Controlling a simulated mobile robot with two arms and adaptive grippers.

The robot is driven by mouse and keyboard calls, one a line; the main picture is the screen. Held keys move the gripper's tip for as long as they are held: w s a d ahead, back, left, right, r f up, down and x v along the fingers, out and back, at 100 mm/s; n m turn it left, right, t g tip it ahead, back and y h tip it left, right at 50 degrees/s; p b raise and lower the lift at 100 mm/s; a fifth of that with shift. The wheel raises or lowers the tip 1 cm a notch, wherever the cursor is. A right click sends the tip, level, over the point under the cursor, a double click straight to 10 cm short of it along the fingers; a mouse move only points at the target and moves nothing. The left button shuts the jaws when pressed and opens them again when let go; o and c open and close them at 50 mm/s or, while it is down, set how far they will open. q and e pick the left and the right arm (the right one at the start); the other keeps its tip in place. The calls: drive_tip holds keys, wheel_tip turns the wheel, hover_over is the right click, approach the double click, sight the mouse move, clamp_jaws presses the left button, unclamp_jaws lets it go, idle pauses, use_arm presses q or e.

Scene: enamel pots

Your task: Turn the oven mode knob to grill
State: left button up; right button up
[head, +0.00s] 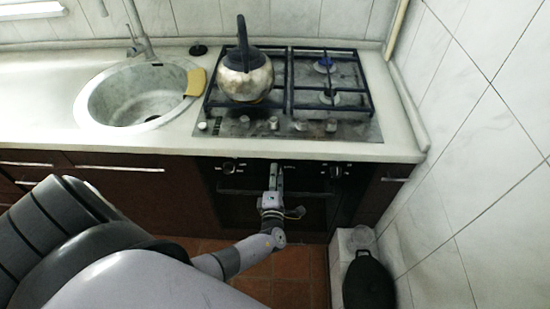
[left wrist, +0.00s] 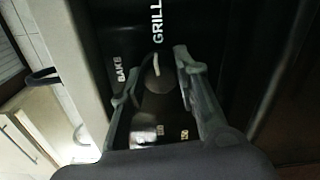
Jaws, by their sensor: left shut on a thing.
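The oven front (head: 312,176) is dark and sits below the hob. My left gripper (head: 276,170) reaches to the middle of its control strip and hides the knob there in the head view. In the left wrist view the dark round mode knob (left wrist: 158,82) lies between the two fingers of my left gripper (left wrist: 156,78), which is shut on it. A pale line on the knob is on the side towards the white GRILL label (left wrist: 157,22). The BAKE label (left wrist: 120,70) is beside the left finger. My right gripper is not in view.
A kettle (head: 246,78) stands on the hob (head: 350,125), with several hob knobs along its front. Other oven knobs (head: 229,167) are at the sides. The oven handle (head: 235,192) runs just below. A dark lidded pot (head: 368,284) stands at the lower right by the tiled wall.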

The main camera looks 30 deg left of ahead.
use_arm(q)
drive_tip(key=shift+m+p, duration=0.3)
drive_tip(key=shift+m, duration=0.6)
drive_tip(key=o, duration=1.2)
drive_tip(key=shift+c, duration=0.2)
drive_tip(key=v, duration=1.2)
drive_tip(key=shift+s+f, duration=0.1)
